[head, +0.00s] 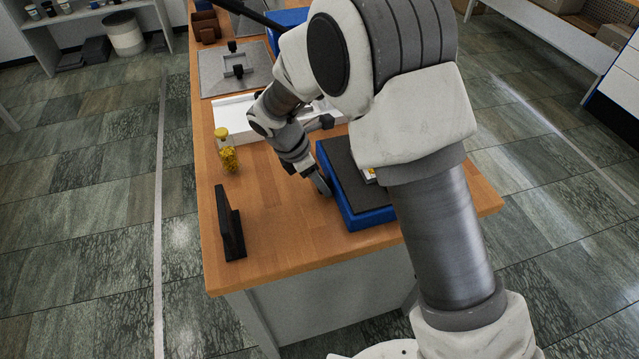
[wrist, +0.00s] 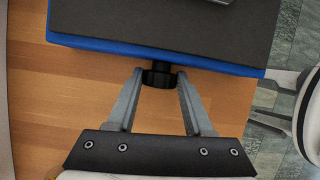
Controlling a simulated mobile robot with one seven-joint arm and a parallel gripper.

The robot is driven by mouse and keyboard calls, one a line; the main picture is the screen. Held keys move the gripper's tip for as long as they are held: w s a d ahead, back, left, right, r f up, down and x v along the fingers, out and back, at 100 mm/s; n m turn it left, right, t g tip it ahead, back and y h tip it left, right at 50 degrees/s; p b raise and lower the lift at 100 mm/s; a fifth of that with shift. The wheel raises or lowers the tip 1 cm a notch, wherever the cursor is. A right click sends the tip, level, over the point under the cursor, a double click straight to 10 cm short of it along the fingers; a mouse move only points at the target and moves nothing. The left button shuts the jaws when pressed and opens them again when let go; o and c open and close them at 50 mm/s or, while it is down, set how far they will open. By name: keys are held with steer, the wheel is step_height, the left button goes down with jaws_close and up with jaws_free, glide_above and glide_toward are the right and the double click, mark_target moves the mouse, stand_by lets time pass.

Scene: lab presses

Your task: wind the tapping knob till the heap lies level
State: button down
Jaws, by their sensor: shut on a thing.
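The blue press-like unit (head: 358,216) with a dark grey top (head: 347,172) sits near the front right of the wooden table. In the wrist view its blue edge (wrist: 100,44) runs across the picture. A black ribbed knob (wrist: 159,79) sticks out of that edge. My gripper (head: 324,189) is at the unit's left side in the head view. In the wrist view its fingertips (wrist: 160,75) stand on either side of the knob, shut on it. Something with a yellow part (head: 369,174) on the top is mostly hidden by my arm. No heap can be made out.
A black upright stand (head: 230,224) is near the table's front left. A white tray (head: 235,116) and a grey plate with black fittings (head: 234,70) lie farther back. The front table (head: 280,240) is bare.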

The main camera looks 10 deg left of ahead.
steer(key=shift+s+f+t+y+b, duration=0.15)
steer(key=shift+t+y+b, duration=0.3)
steer(key=shift+b, duration=0.85)
steer(key=shift+s+f+t+y+b, duration=0.1)
steer(key=shift+t+y+b, duration=0.15)
steer(key=shift+t+b, duration=0.75)
steer(key=b, duration=0.3)
steer(key=shift+r+m, duration=0.1)
steer(key=shift+m, duration=0.2)
steer(key=shift+d+r+t+y+b, duration=0.1)
steer(key=shift+r+t+y+b, duration=0.1)
steer(key=shift+t+y+b, duration=0.15)
steer(key=shift+c, duration=1.5)
jaws_free()
steer(key=p+v, duration=0.3)
steer(key=v, duration=1.4)
steer(key=shift+r+p, duration=0.2)
steer(key=shift+p, duration=0.1)
